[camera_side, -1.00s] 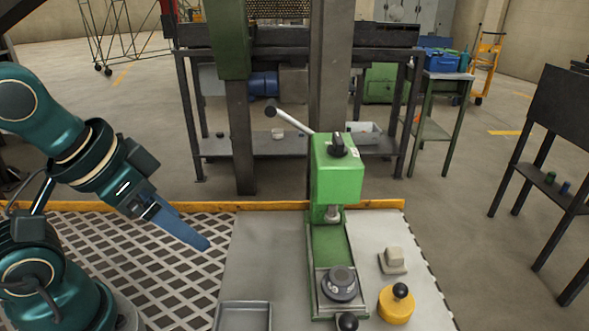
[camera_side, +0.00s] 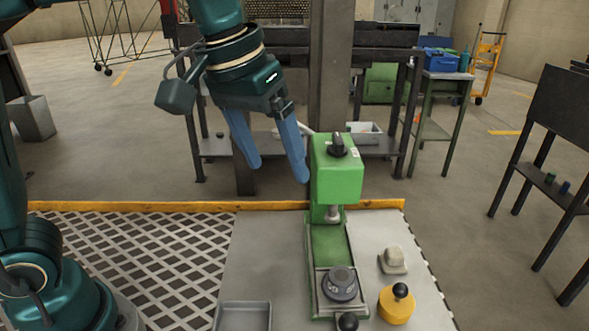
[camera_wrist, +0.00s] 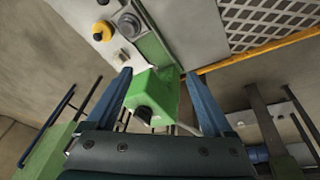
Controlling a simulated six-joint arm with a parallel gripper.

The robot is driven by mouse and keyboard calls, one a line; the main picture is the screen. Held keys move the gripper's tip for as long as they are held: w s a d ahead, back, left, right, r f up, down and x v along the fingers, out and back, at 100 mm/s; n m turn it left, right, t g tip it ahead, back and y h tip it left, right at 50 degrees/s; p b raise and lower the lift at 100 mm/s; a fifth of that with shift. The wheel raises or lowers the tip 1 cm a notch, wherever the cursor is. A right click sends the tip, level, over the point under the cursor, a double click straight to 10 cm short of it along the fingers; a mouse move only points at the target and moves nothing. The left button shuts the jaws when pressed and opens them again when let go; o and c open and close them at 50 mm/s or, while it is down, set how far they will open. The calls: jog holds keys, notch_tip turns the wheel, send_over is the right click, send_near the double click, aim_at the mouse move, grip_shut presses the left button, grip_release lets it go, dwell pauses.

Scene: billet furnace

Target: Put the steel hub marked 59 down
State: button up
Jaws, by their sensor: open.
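A round dark steel hub (camera_side: 340,281) sits on the base plate of the green press (camera_side: 337,176), in front of its column. No number on it is readable, so I cannot tell whether it is the one marked 59. It also shows in the wrist view (camera_wrist: 129,24). My gripper (camera_side: 278,172) is open and empty, its blue fingers pointing down. It is in the air to the left of the press head, above and behind the hub. In the wrist view the green press head (camera_wrist: 153,98) appears between the fingers (camera_wrist: 158,73).
A yellow piece with a black knob (camera_side: 396,306) and a small beige block (camera_side: 392,261) stand right of the press. A shallow grey tray (camera_side: 243,316) is at the front left. The plate left of the press is clear. The press lever is partly hidden by my gripper.

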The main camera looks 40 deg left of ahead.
jog(key=w+d+f+g, duration=0.2)
jog(key=w+d+f, duration=0.3)
jog(key=d+f, duration=0.1)
jog(key=m+g, duration=0.1)
jog(key=m, duration=0.1)
send_over(341, 275)
jog(key=shift+y, duration=0.3)
notch_tip(341, 275, down, 7)
jog(key=shift+f, duration=2.35)
jog(key=shift+c, duration=0.3)
grip_shut()
